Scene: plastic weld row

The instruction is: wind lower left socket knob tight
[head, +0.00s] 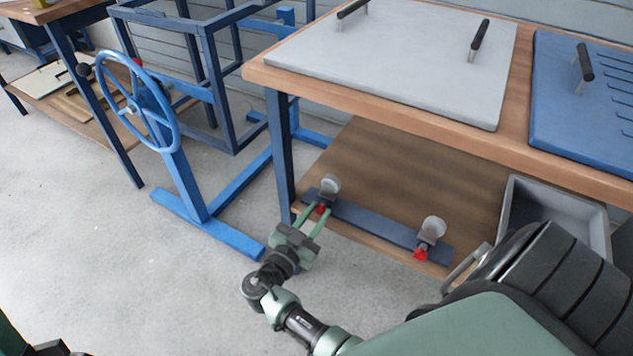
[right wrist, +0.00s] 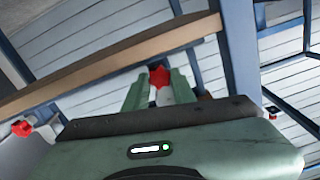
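The lower left socket knob (head: 321,210) is a small red knob under a pale round lamp-like socket (head: 330,185), at the left end of a dark blue bar (head: 375,225) below the bench. My right gripper (head: 314,214) reaches up to it, its two green fingers apart on either side of the knob. In the right wrist view the red knob (right wrist: 160,77) sits between the fingertips; firm contact on both sides is not visible. A second red knob (head: 421,253) with its socket is at the bar's right end. Only a dark piece of my left arm shows at the bottom left corner.
The bench's wooden lower shelf (head: 400,170) lies behind the bar, with a grey bin (head: 557,205) at right. A blue bench leg (head: 280,155) stands close left of my right gripper. A blue handwheel stand (head: 180,175) is farther left; open floor lies between.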

